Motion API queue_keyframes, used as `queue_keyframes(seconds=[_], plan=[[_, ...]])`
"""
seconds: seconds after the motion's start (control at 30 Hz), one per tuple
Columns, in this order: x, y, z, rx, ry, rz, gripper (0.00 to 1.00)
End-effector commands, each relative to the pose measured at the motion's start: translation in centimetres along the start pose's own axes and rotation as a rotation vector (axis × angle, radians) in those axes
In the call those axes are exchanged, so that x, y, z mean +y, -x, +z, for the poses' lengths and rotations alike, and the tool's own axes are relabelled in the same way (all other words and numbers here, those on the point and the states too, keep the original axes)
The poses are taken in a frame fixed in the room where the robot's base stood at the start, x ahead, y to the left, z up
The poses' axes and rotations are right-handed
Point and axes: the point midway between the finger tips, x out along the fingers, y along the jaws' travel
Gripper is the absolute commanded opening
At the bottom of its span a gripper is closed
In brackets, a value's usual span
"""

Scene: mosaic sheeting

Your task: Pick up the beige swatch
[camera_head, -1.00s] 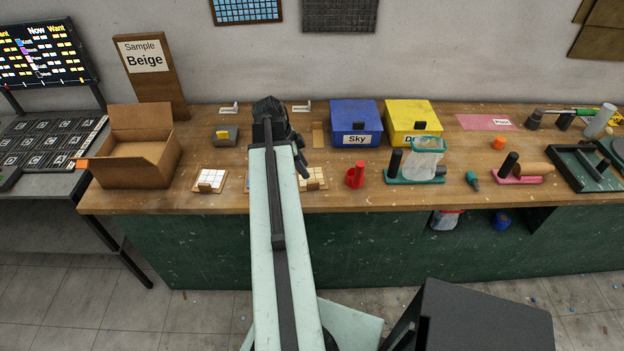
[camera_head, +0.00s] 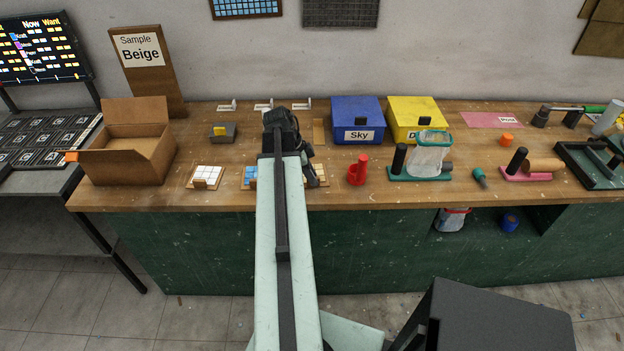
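The beige swatch (camera_head: 321,172) is a small board of cream tiles near the front of the wooden bench. My arm and gripper hide its left part. My gripper (camera_head: 312,180) is dark and points down over the swatch's visible edge. I cannot tell whether it touches the swatch or whether its fingers are open. A white-tiled swatch (camera_head: 207,175) lies to the left, and a blue-tiled swatch (camera_head: 250,174) shows beside my arm. A sign (camera_head: 142,50) reads "Sample Beige".
An open cardboard box (camera_head: 125,160) stands at the bench's left end. A red holder (camera_head: 358,172) stands just right of the beige swatch. A blue bin (camera_head: 357,112) labelled Sky and a yellow bin (camera_head: 414,110) stand behind. A teal stand (camera_head: 412,177) is further right.

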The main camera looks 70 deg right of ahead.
Motion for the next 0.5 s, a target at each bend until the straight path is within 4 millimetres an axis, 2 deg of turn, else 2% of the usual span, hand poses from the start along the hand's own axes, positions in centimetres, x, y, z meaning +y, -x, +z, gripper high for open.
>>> queue_keyframes(seconds=[0.03,0.07,0.5], plan=[[0.0,0.02,-0.01,0.0,0.0,0.0,0.08],[0.0,0.02,-0.02,0.0,0.0,0.0,0.0],[0.01,0.0,-0.05,0.0,-0.001,0.001,0.0]])
